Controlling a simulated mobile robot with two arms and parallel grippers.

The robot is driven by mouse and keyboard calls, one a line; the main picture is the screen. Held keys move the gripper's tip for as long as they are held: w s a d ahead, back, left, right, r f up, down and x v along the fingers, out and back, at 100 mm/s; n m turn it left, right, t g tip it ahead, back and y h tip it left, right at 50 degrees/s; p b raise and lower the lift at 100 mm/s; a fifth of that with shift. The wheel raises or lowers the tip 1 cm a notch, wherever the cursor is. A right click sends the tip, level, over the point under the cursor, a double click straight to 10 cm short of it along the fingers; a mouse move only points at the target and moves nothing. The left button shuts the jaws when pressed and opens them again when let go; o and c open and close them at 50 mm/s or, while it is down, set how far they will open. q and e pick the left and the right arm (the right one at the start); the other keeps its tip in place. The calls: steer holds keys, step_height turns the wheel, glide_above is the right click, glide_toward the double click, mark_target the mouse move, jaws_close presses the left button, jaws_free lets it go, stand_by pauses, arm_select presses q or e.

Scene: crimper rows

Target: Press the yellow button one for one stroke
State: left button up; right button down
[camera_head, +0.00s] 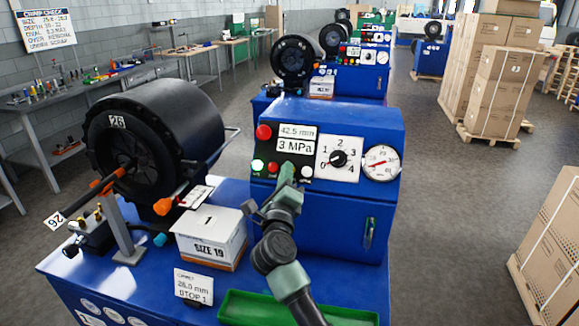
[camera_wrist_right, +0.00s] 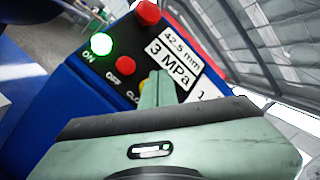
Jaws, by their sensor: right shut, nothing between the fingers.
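The yellow button is almost wholly covered by my right gripper; a sliver of the yellow button (camera_wrist_right: 143,84) shows at the left of the fingers in the wrist view, above a partly hidden label that starts with "CLO". In the head view I cannot see it. My right gripper (camera_head: 288,170) is shut and empty, its fingertips (camera_wrist_right: 160,78) in front of the button row on the blue control box (camera_head: 335,118). I cannot tell whether the tips touch the button. My left gripper is not in view.
On the panel are a lit green ON button (camera_wrist_right: 101,44), a small red OFF button (camera_wrist_right: 125,65), a large red button (camera_head: 263,132), a white button (camera_head: 306,172), a dial (camera_head: 338,158) and a gauge (camera_head: 381,163). A "SIZE 19" box (camera_head: 210,240) and a green tray (camera_head: 240,308) stand near my arm.

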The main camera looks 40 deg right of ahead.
stand_by(0.3)
steer(key=s+a+r+p, duration=0.2)
steer(key=s+a+p, duration=0.1)
steer(key=shift+a+r, duration=0.15)
steer(key=shift+r, duration=0.25)
steer(key=shift+w, duration=0.1)
stand_by(2.3)
